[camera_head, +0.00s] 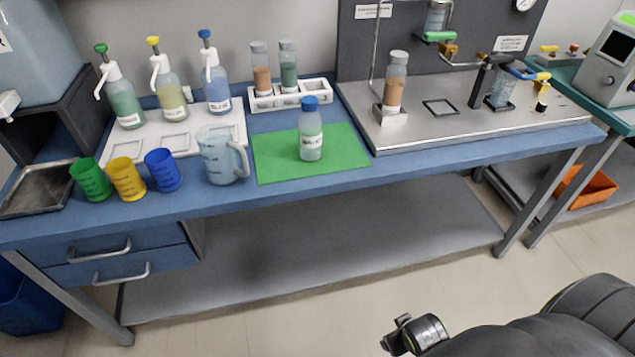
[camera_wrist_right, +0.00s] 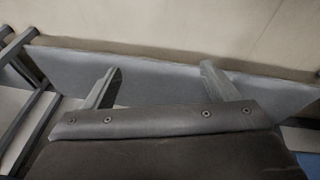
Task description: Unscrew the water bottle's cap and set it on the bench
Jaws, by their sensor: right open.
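The water bottle (camera_head: 311,138) stands upright on a green mat (camera_head: 268,171) on the blue bench. It is clear with a white label, and its blue cap (camera_head: 310,102) sits on top. My right gripper shows in the right wrist view (camera_wrist_right: 160,70), its two fingers spread apart with nothing between them. The bottle is not in that view. My left gripper is not in view.
A measuring jug (camera_head: 222,158) stands left of the mat, beside blue (camera_head: 163,171), yellow (camera_head: 127,179) and green (camera_head: 92,180) cups. A white tube rack (camera_head: 318,91) is behind the bottle. A steel plate (camera_head: 452,118) lies to the right. The mat is clear around the bottle.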

